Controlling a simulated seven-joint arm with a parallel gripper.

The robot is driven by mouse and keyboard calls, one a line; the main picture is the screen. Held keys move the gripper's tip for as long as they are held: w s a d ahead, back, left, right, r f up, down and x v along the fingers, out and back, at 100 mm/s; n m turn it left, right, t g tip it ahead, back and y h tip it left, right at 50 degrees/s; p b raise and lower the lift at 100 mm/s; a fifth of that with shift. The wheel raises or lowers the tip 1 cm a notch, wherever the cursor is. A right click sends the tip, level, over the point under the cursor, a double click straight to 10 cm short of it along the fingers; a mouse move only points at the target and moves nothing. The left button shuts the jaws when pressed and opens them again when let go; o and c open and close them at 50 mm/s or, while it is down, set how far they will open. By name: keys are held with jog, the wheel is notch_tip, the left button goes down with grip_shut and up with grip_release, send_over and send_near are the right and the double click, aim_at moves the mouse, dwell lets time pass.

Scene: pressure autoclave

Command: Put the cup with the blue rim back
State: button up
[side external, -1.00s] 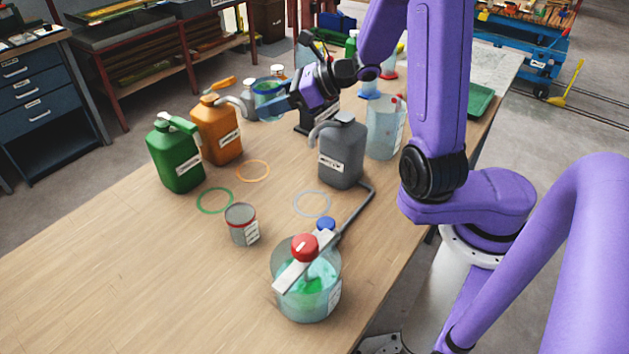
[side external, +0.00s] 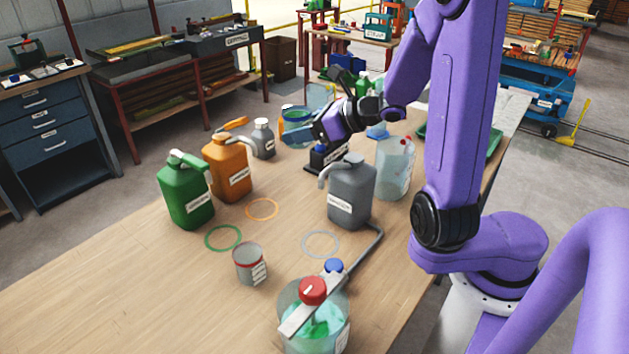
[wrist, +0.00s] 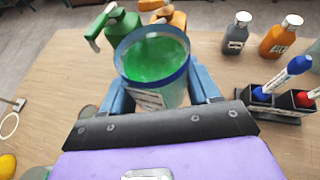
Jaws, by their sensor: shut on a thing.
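The cup with the blue rim (side external: 294,113) is clear and holds green contents. It also shows in the wrist view (wrist: 158,62), between my fingers, with its open top and a white label in sight. My gripper (side external: 301,132) is shut on its sides. The cup looks roughly upright, over the far part of the table beyond the grey jug. The side view does not clearly show how high its base is above the table.
Green (side external: 186,193), orange (side external: 229,168) and grey (side external: 351,195) jugs stand on the table. Green, orange and pale rings (side external: 320,244) lie before them. A black marker holder (wrist: 276,105) is near the cup. The front left table is clear.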

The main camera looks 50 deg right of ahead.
notch_tip(320, 180, up, 5)
jog(key=shift+f, duration=0.15)
jog(key=w+a+r+n+g+y, duration=0.1)
jog(key=w+a+n+g+y, duration=0.1)
jog(key=a+n+g+y, duration=0.3)
jog(key=w+a+r+n+y, duration=0.1)
jog(key=w+a+n+y, duration=0.15)
jog(key=a, duration=0.55)
jog(key=n+g+h, duration=0.6)
jog(key=n+g, duration=1.4)
jog(key=n, duration=0.1)
send_over(224, 334)
notch_tip(224, 334, down, 3)
jog(key=shift+m, duration=0.25)
jog(key=shift+f, duration=11.7)
jog(key=shift+f, duration=0.65)
jog(key=o, duration=1.2)
jog(key=shift+o, duration=0.2)
